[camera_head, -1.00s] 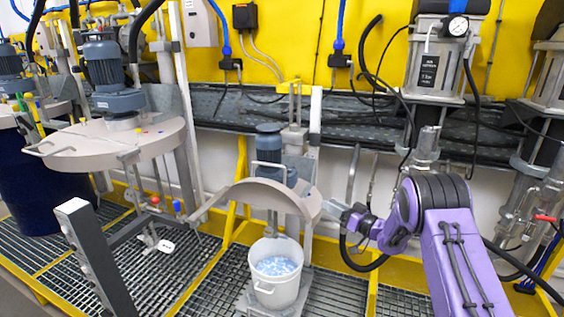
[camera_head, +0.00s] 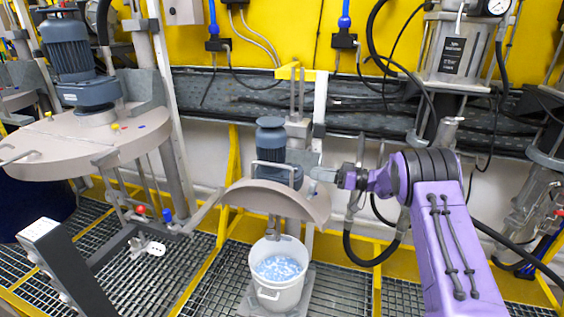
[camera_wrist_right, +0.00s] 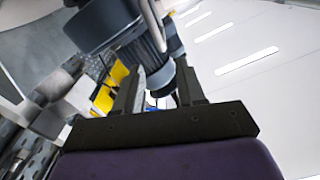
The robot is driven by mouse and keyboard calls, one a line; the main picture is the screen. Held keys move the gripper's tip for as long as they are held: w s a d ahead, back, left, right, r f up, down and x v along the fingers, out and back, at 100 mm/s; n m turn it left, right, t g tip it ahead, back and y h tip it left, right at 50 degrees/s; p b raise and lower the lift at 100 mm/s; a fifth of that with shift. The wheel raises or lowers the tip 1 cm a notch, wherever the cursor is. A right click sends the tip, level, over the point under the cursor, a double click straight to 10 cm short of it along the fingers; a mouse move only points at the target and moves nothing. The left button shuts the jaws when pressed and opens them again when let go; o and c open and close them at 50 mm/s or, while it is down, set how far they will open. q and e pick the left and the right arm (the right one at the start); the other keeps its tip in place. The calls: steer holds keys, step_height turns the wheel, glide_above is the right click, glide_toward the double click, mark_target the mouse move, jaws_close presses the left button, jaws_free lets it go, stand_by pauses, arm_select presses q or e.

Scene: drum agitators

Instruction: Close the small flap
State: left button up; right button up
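The small flap seems to be part of the beige half-round lid (camera_head: 277,200) above a white bucket (camera_head: 279,290) in the head view. Its arched edge faces up, and a pale loop handle (camera_head: 276,168) shows just above it. I cannot tell the flap's exact angle. My right gripper (camera_head: 322,174) is just right of the lid, near the blue-grey motor (camera_head: 271,139); contact cannot be told. In the right wrist view its two fingers (camera_wrist_right: 158,92) are apart with nothing clearly between them, and a blue-grey motor (camera_wrist_right: 110,35) is behind. My left gripper is not in view.
A larger beige lid (camera_head: 75,140) with a motor (camera_head: 72,62) stands at left. A dark frame bar (camera_head: 65,262) rises at lower left. Hoses and a steel pump (camera_head: 455,55) are at right. Yellow rails (camera_head: 213,262) border the floor grating.

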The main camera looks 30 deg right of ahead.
mark_target(289, 168)
steer(key=x, duration=0.1)
steer(key=p+x, duration=0.1)
steer(key=x, duration=0.1)
steer(key=r+p+x, duration=0.1)
steer(key=x, duration=0.1)
steer(key=shift+s+a, duration=0.2)
steer(key=shift+a, duration=0.05)
steer(key=x, duration=0.2)
steer(key=p+x, duration=0.1)
steer(key=x, duration=0.1)
steer(key=shift+w+d+f, duration=0.1)
steer(key=shift+w+f, duration=0.15)
steer(key=shift+f, duration=0.05)
steer(key=shift+w+a, duration=0.2)
steer(key=shift+a, duration=0.05)
jaws_close()
